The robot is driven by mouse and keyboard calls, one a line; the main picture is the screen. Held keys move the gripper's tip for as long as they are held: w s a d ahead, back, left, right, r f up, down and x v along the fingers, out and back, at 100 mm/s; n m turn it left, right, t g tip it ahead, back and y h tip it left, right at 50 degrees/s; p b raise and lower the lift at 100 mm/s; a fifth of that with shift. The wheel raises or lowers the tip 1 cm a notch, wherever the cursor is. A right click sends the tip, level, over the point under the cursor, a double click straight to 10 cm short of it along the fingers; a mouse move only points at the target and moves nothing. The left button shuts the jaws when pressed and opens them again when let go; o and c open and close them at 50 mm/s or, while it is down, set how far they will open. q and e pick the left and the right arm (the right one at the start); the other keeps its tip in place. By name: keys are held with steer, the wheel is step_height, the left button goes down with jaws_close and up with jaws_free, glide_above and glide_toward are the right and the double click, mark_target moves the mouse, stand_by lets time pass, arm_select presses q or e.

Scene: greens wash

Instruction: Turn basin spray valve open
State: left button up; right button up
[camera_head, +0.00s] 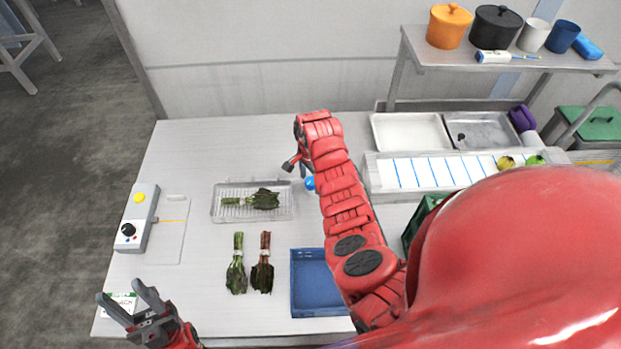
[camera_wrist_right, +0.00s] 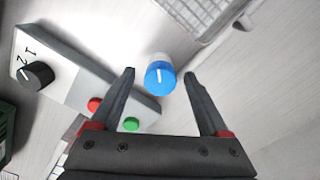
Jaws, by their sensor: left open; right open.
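A blue round knob (camera_wrist_right: 160,78) with a white pointer mark on a white base stands on the table; I take it for the spray valve. In the right wrist view it lies between the fingertips of my right gripper (camera_wrist_right: 159,72), which is open. I see no finger touching it. In the head view a bit of the blue knob (camera_head: 310,183) shows beside my right arm, just below my right gripper (camera_head: 296,164). My left gripper (camera_head: 132,305) is open and empty at the table's front left corner. The basin itself cannot be made out for certain.
In the right wrist view a control box (camera_wrist_right: 70,80) with a black dial and red and green buttons lies beside the knob. A wire tray (camera_head: 222,203) holding greens, two leafy bunches (camera_head: 237,270) and a blue crate (camera_head: 312,285) are on the table.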

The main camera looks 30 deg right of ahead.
jaws_close()
stand_by(0.3)
